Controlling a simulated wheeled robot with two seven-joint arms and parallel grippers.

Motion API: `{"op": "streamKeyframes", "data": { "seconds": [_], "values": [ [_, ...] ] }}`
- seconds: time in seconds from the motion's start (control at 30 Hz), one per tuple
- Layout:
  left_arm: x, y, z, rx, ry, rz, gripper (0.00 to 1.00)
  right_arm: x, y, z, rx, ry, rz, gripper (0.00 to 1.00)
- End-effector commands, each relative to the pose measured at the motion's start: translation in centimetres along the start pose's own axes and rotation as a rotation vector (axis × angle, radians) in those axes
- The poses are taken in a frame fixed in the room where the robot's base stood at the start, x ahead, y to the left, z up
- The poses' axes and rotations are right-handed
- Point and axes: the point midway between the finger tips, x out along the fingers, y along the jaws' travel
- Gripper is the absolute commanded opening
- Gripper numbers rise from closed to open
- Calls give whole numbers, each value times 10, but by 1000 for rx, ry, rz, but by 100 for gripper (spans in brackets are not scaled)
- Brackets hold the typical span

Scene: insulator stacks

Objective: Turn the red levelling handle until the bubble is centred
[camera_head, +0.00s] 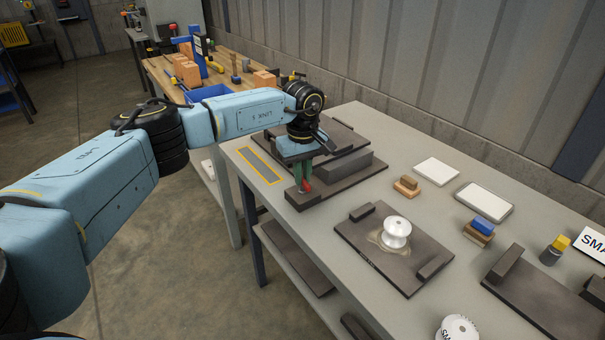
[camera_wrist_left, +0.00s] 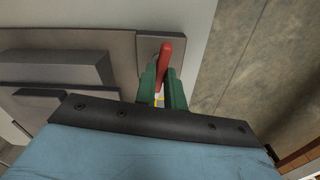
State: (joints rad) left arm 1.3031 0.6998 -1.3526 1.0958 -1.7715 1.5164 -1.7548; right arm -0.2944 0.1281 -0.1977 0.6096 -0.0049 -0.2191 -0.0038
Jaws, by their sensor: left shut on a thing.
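The red levelling handle (camera_head: 306,185) is at the front corner of a dark stepped fixture (camera_head: 345,182) on the grey table. It also shows in the left wrist view (camera_wrist_left: 165,58), standing up between green fingers. My left gripper (camera_head: 303,176) points down over that corner and is shut on the handle; its fingers also show in the left wrist view (camera_wrist_left: 163,88). My arm hides part of the fixture behind it. I cannot make out the bubble in either view. My right gripper is not in view.
A dark plate (camera_head: 350,235) with a white insulator (camera_head: 396,232) stands to the right of the fixture. Small blocks (camera_head: 406,186) and white trays (camera_head: 484,198) lie further right. A wooden bench (camera_head: 228,72) with tools stands behind. A yellow-edged strip (camera_head: 259,166) lies left of the fixture.

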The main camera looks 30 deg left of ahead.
Motion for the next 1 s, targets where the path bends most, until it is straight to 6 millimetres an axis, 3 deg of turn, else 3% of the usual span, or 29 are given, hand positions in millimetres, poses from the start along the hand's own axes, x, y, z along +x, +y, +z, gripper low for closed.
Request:
{"op": "streamKeyframes", "data": {
  "seconds": [0.37, 0.4, 0.53, 0.83, 1.0],
  "values": [
    [-2, 1, -1, 3, 1, 4, 0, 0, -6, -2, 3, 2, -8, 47],
    [-2, 1, -1, 3, 1, 4, 15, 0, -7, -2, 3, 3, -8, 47],
    [-2, 0, 0, 2, 1, 3, 32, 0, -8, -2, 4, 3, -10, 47],
    [-2, 0, 0, 2, 1, 1, 33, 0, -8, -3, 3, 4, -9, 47],
    [-19, 1, -1, 2, 2, 4, 33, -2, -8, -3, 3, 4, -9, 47]
  ]
}}
